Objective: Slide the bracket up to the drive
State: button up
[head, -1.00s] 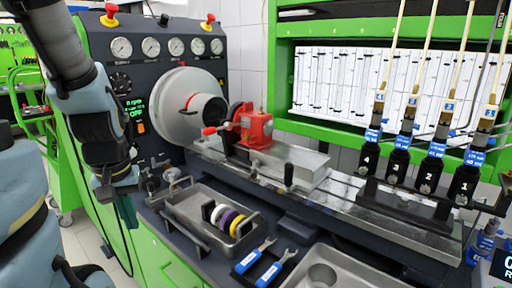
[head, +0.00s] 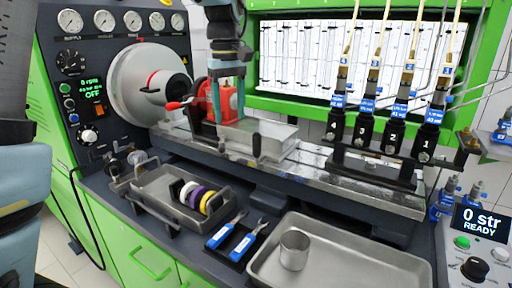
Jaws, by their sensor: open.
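The bracket (head: 262,139), a grey metal block, sits on the bench rail, with a red pump (head: 225,103) at its left end. The drive (head: 147,82), a large grey disc with a dark hub, is left of the pump. The pump's red-tipped lever points toward the drive. A dark upright handle stands at the bracket's front. My gripper (head: 227,88) points down at the top of the red pump, its teal fingers open at either side of it. Whether they touch it I cannot tell.
A tray with coloured rings (head: 158,188), two blue-handled wrenches (head: 231,238) and a tray with a metal cup (head: 294,250) lie in front of the rail. Several black injectors (head: 395,138) stand on the rail's right part. A gauge panel (head: 120,20) rises at the left.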

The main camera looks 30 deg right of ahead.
aim_at(256, 133)
jog(key=s+d, duration=0.1)
jog(key=d, duration=0.1)
jog(key=s+d+r, duration=0.2)
jog(key=d, duration=0.1)
jog(key=shift+s+d+r, duration=0.1)
jog(key=shift+s+d, duration=0.05)
jog(key=shift+d, duration=0.15)
notch_tip(256, 133, down, 10)
jog(key=shift+f+p, duration=0.25)
jog(key=shift+p, duration=0.6)
grip_shut()
dwell(0.5)
